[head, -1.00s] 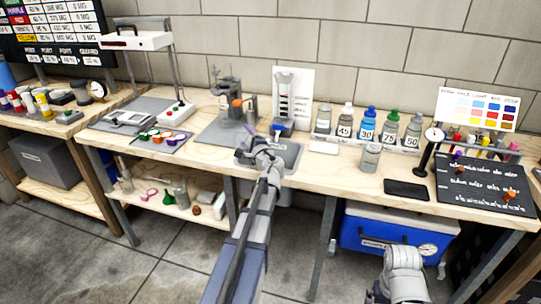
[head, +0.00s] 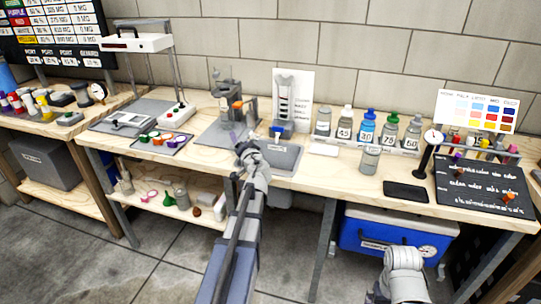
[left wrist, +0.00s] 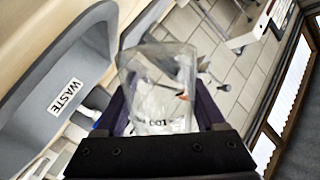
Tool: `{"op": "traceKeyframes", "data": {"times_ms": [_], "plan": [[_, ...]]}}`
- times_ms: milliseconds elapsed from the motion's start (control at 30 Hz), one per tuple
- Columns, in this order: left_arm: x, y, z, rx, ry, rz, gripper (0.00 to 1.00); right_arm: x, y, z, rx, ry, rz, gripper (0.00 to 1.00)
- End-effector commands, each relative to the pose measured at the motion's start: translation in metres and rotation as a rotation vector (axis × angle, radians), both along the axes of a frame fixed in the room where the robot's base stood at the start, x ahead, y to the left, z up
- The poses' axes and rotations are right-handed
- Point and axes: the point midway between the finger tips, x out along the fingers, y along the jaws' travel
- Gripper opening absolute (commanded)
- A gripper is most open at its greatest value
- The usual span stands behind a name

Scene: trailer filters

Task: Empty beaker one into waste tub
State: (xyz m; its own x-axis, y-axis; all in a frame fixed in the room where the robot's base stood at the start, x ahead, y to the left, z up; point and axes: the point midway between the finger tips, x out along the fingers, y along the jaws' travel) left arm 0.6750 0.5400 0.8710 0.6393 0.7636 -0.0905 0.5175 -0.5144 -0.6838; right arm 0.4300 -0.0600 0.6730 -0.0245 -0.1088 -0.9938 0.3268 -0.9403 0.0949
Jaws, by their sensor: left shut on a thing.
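My left gripper (head: 238,142) is over the front middle of the bench. In the left wrist view its dark purple fingers (left wrist: 160,108) are shut on a clear beaker (left wrist: 152,75). Part of a printed mark shows low on the beaker; what is inside is hard to tell through the glass. The grey waste tub (left wrist: 88,62), with a white WASTE label, is left of the beaker in that view, apart from it. The beaker leans relative to the tub's label. My right arm shows at the bottom right, but its gripper is not in view.
A grey tray (head: 283,160) lies right of my left gripper, and a stand (head: 222,110) is behind it. Several capped bottles (head: 367,125) stand farther right. A black pad (head: 407,192) lies near the front edge. A blue cooler (head: 385,235) is under the bench.

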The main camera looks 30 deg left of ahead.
Motion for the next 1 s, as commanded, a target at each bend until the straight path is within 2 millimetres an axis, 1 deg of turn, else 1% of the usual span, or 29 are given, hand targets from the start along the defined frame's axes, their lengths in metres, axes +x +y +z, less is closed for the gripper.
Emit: {"op": "traceKeyframes", "data": {"times_ms": [100, 133, 233, 267, 300, 400, 467, 600, 700, 1000], "plan": [[0.000, 0.000, 0.005, -0.072, -0.090, 0.001, 0.00, 0.000, 0.000, 0.004, 0.000, 0.000, 0.000, 1.00], [-0.003, 0.002, -0.003, -0.090, -0.114, 0.003, 0.00, 0.000, 0.000, -0.004, 0.000, 0.000, 0.000, 1.00], [-0.008, 0.005, -0.010, -0.152, -0.192, 0.003, 0.00, 0.000, 0.000, -0.012, 0.000, 0.000, 0.000, 1.00], [-0.009, 0.006, -0.008, -0.171, -0.215, 0.003, 0.00, 0.000, 0.000, -0.011, 0.000, 0.000, 0.000, 1.00], [-0.010, 0.007, -0.002, -0.194, -0.246, 0.002, 0.00, 0.000, 0.000, -0.005, 0.000, 0.000, 0.000, 1.00], [-0.013, 0.009, 0.003, -0.255, -0.320, 0.003, 0.00, 0.000, 0.000, -0.001, 0.000, 0.000, 0.000, 1.00], [-0.014, 0.011, -0.005, -0.289, -0.363, 0.003, 0.00, 0.000, 0.000, -0.010, 0.000, 0.000, 0.000, 1.00], [-0.017, 0.013, -0.010, -0.358, -0.451, 0.005, 0.00, 0.000, 0.000, -0.016, 0.000, 0.000, 0.000, 1.00], [-0.019, 0.014, -0.003, -0.398, -0.502, 0.006, 0.00, 0.000, 0.000, -0.010, 0.000, 0.000, 0.000, 1.00], [-0.020, 0.016, 0.002, -0.464, -0.584, 0.007, 0.00, 0.000, 0.000, -0.007, 0.000, 0.000, 0.000, 1.00]]}}
